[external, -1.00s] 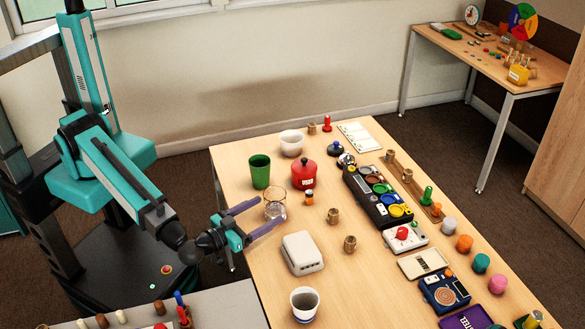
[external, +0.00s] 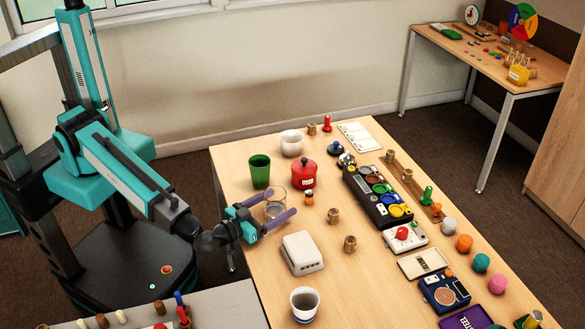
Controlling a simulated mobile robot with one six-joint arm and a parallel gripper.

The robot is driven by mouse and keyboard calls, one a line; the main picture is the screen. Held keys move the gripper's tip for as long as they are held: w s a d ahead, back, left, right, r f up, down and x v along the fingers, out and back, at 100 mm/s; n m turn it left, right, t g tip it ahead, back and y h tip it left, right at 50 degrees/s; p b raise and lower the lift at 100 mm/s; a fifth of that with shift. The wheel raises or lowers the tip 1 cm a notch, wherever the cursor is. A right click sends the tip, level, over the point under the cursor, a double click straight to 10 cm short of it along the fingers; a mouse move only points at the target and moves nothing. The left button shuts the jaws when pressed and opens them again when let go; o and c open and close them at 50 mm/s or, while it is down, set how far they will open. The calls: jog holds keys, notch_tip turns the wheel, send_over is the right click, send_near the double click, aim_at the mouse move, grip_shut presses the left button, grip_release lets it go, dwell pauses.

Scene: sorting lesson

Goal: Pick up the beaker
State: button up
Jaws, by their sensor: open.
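The beaker (external: 274,209) is a clear glass vessel standing upright near the left edge of the wooden table. My gripper (external: 289,203) is open, with its two purple-grey fingers reaching over the table from the left. In this view one finger crosses the upper part of the beaker and the other passes just below its base. The beaker shows between them. I cannot tell whether either finger touches the glass. Part of the beaker is hidden behind the upper finger.
A green cup (external: 260,172) and a red lidded pot (external: 303,173) stand just behind the beaker. A small orange jar (external: 309,198) is close to its right. A white box (external: 302,252) lies in front, and a white cup (external: 304,303) stands at the near edge.

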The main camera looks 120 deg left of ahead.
aim_at(265, 193)
dwell(0.4)
jog(key=c, duration=1.3)
jog(key=shift+r, duration=0.25)
jog(key=shift+r+b, duration=0.4)
jog(key=shift+r, duration=1.15)
jog(key=shift+s+d, duration=0.25)
jog(key=shift+s, duration=1.05)
jog(key=shift+s+r+p, duration=0.25)
jog(key=shift+p, duration=0.1)
jog(key=shift+s+d, duration=0.1)
jog(key=shift+s+p, duration=0.1)
jog(key=shift+p, duration=0.35)
